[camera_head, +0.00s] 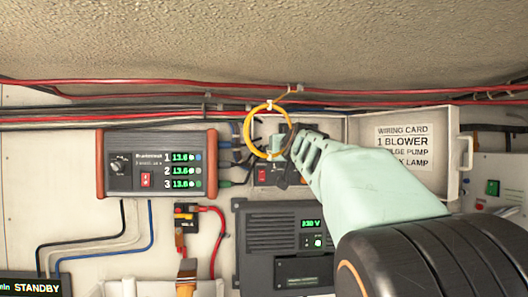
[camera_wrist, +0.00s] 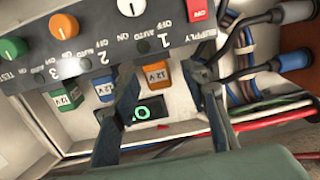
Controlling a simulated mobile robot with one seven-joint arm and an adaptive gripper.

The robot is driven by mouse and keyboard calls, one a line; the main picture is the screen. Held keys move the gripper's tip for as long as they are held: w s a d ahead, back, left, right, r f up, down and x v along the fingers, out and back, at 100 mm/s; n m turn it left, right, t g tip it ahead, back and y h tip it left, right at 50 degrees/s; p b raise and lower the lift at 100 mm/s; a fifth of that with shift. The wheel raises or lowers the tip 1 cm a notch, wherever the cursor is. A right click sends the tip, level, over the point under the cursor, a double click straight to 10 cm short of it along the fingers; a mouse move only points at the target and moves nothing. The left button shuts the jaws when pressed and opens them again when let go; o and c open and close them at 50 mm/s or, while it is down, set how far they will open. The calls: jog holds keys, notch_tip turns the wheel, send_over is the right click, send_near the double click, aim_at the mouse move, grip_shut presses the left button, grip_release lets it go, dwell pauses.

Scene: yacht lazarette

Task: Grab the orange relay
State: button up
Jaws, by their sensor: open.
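The orange relay (camera_wrist: 157,75), a small block with a white 12 V label, shows in the wrist view below the edge of a dark switch panel. It lies between the two fingertips of my gripper (camera_wrist: 163,74), which is open; I cannot tell whether a finger touches it. A blue relay (camera_wrist: 104,88) sits just left of the left finger, and a green relay (camera_wrist: 64,97) is further left. In the head view my gripper (camera_head: 287,152) reaches into an open wall box; the orange relay cannot be made out there.
The switch panel (camera_wrist: 110,42) carries knobs and a red supply switch (camera_wrist: 200,10). Cables (camera_wrist: 240,75) crowd the right side. In the head view a yellow cable loop (camera_head: 248,143) hangs at my gripper, and the box's open door (camera_head: 405,150) stands behind my arm.

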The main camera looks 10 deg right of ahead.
jog(key=shift+w+d, duration=0.1)
jog(key=shift+w, duration=0.35)
jog(key=shift+c, duration=0.6)
jog(key=c, duration=1)
jog(key=shift+r, duration=0.15)
